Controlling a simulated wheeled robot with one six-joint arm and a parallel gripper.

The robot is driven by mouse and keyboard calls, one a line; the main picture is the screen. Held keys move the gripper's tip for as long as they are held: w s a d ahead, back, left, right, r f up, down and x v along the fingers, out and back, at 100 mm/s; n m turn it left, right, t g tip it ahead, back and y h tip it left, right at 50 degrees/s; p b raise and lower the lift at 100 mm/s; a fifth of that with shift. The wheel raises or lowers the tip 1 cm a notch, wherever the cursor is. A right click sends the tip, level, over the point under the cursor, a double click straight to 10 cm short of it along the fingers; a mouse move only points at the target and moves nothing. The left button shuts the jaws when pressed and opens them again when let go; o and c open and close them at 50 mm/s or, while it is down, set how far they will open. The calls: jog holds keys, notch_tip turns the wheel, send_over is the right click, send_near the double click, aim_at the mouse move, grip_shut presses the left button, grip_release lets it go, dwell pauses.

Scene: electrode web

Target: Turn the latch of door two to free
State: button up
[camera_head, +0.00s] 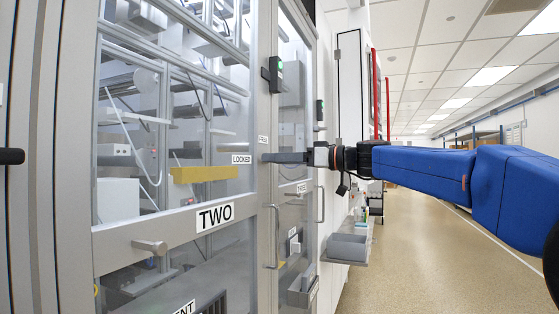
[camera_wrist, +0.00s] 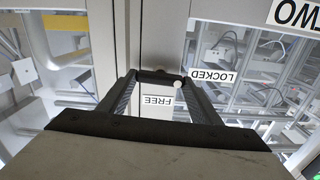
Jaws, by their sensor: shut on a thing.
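Door two is a glazed grey-framed door with a TWO sign (camera_head: 214,217) in the head view. In the head view my fingers hide the latch.
A green-lit black box (camera_head: 274,75) is mounted above the latch. A vertical pull handle (camera_head: 272,237) stands below my gripper. Grey bins (camera_head: 347,246) are right of the doors. The aisle floor (camera_head: 420,260) is clear.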

jog(key=shift+w+f+m, duration=0.1)
jog(key=shift+m, duration=4.25)
jog(key=shift+w+f+m, duration=0.1)
jog(key=shift+m, duration=4.25)
jog(key=o, duration=1.1)
jog(key=shift+d, duration=0.1)
jog(key=v, duration=1.7)
jog(key=shift+s+d, duration=0.1)
jog(key=shift+d, duration=0.05)
